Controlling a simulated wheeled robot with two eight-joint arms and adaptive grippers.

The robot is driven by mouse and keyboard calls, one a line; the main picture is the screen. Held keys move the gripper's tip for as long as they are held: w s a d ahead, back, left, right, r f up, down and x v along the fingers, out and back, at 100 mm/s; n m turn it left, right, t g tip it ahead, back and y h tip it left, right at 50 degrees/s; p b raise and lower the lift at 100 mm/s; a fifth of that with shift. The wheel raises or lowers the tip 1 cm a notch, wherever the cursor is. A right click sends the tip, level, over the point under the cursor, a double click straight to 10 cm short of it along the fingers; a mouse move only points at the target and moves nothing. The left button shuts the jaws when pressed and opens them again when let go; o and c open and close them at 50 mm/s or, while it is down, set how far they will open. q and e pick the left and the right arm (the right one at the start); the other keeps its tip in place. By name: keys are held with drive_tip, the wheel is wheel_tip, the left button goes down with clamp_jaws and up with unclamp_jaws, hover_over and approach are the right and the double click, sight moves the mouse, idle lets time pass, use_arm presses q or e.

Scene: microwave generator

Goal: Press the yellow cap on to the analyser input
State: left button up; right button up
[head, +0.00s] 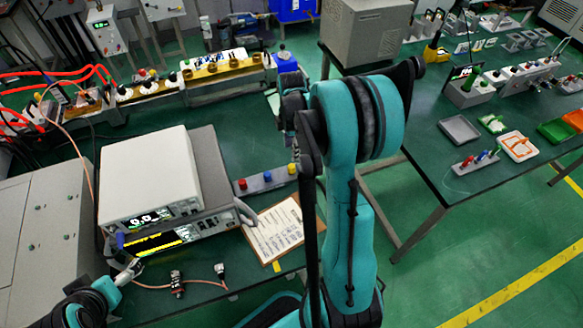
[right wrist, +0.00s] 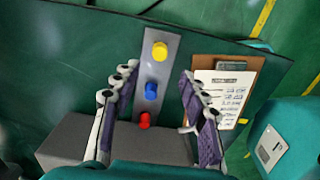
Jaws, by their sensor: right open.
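The yellow cap (head: 292,169) sits at one end of a grey strip (head: 254,182), beside a blue cap (head: 267,177) and a red cap (head: 242,184). In the right wrist view the yellow cap (right wrist: 160,51) is at the top of the strip. My right gripper (right wrist: 158,75) is open and empty above the strip, its fingers spread to either side in that view. In the head view my right arm mostly hides it. The analyser (head: 160,241) is the lower unit of a stack on the left; I cannot make out its input. My left gripper (head: 130,268) is near its front; its jaws are unclear.
A white instrument (head: 150,180) lies on the analyser. A clipboard (head: 275,231) lies right of the strip. A cable with connectors (head: 177,283) lies in front of the analyser. A grey cabinet (head: 45,230) is at left. Another bench with trays (head: 460,128) stands at right.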

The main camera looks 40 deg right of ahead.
sight(291, 166)
drive_tip(key=shift+f, duration=0.1)
wheel_tip(291, 166, down, 9)
drive_tip(key=b, duration=0.7)
idle(1.0)
clamp_jaws()
drive_tip(key=shift+r, duration=0.2)
drive_tip(key=shift+r+p, duration=2.2)
drive_tip(key=shift+r, duration=0.75)
drive_tip(key=shift+f, duration=0.1)
